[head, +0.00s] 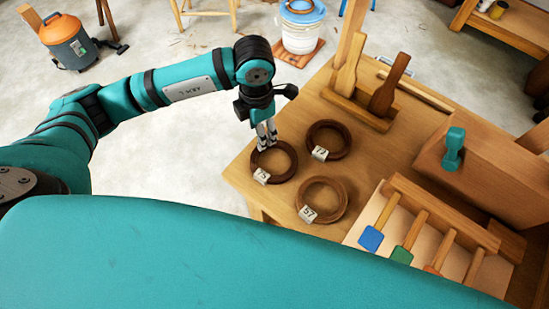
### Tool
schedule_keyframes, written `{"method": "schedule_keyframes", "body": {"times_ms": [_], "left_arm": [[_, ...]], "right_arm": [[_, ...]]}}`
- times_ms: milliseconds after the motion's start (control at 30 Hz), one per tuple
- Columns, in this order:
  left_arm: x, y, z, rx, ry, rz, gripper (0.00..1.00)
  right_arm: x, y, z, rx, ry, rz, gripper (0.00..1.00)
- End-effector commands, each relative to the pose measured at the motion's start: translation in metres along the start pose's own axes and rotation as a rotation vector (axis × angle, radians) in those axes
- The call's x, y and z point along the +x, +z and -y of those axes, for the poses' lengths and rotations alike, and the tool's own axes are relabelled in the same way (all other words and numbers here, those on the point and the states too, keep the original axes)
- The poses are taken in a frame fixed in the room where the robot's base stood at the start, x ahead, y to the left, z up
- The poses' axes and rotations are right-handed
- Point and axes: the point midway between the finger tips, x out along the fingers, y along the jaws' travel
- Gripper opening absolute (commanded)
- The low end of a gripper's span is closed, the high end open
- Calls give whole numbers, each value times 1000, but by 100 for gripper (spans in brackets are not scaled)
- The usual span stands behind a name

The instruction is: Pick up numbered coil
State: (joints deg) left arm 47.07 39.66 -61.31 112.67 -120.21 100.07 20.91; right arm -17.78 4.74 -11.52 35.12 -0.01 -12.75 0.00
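Three dark brown ring-shaped coils lie on the wooden table, each with a white number tag. The left coil (290,172) has a tag whose number I cannot read clearly. The far coil (344,135) has a tag that looks like 72. The near coil (339,203) has a tag that looks like 57. My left gripper (267,147) points down at the far-left rim of the left coil. Its two fingers are close together, and I cannot tell whether they hold the rim. My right gripper is not in view.
The wooden table (252,183) also bears a stand with wooden paddles (388,85), a teal tool (454,148) on a wooden box (487,168), and a tray with coloured-tipped handles (371,238). A white bucket (302,32) and an orange vacuum (65,42) stand on the floor.

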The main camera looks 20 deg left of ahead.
Motion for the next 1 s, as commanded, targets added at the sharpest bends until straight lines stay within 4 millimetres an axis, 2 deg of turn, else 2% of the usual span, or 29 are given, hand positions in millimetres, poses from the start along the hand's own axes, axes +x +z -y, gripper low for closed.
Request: {"method": "schedule_keyframes", "body": {"times_ms": [33, 100, 233, 500, 633, 800, 1000], "left_arm": [[4, 0, 0, -1, 0, -2, 50], [8, 0, 0, 0, -1, -1, 50], [17, 2, 2, 1, -1, -2, 50], [55, 8, 6, 0, -2, -2, 50], [61, 8, 6, 0, 0, 0, 50], [62, 8, 6, 1, 0, 0, 50], [61, 8, 6, 0, 0, 0, 25]], "right_arm": [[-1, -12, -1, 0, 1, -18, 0], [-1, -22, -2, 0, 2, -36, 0], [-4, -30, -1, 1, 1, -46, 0], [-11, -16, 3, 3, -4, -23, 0], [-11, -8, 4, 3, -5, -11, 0], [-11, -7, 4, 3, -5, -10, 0], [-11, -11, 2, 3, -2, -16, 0]]}}
